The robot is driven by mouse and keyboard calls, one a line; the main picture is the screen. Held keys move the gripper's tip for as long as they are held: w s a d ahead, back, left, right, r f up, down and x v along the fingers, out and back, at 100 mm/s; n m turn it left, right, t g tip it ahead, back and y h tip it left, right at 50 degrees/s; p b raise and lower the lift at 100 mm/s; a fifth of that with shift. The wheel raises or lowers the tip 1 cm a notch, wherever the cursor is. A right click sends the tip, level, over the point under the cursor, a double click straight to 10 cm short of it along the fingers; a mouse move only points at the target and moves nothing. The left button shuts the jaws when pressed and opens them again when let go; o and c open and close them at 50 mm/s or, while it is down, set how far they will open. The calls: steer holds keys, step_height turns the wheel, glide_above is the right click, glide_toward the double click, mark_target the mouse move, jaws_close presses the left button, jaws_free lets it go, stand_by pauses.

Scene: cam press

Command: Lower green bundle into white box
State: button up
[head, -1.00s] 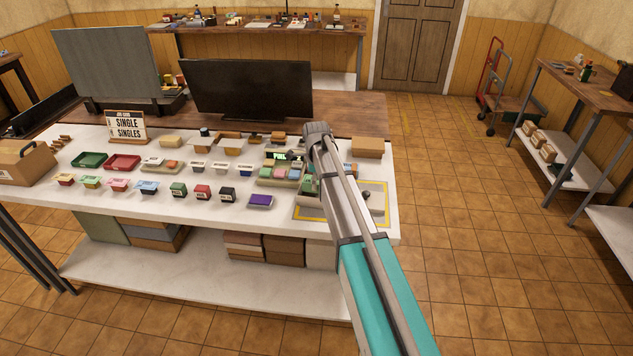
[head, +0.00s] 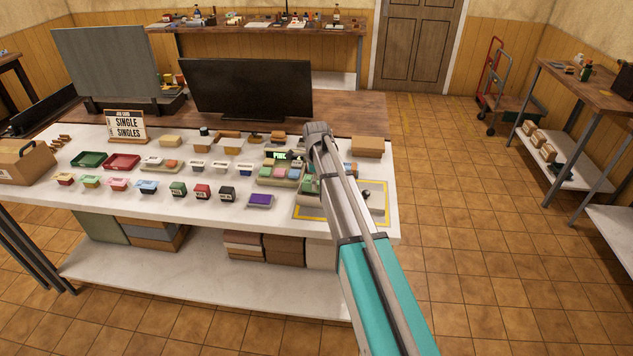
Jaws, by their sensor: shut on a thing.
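My arm reaches over the right end of the white table, and its wrist hides most of what lies below it. The fingers of my gripper (head: 318,132) are hidden behind the arm; only the end of the arm shows clearly. I cannot tell whether the bundle touches anything below.
A tray of coloured blocks (head: 278,178) stands just left of the arm. A purple box (head: 260,200) lies nearer the front edge. A brown box (head: 367,146) stands behind to the right. Several small tubs and trays fill the table's left side. A dark screen (head: 246,90) stands behind.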

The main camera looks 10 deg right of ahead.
steer(key=shift+f+b, duration=1.25)
steer(key=shift+f, duration=0.05)
stand_by(0.4)
steer(key=o, duration=1.3)
steer(key=shift+a, duration=0.1)
steer(key=shift+r, duration=0.2)
step_height(320, 180, up, 8)
steer(key=p, duration=0.8)
steer(key=shift+f, duration=0.15)
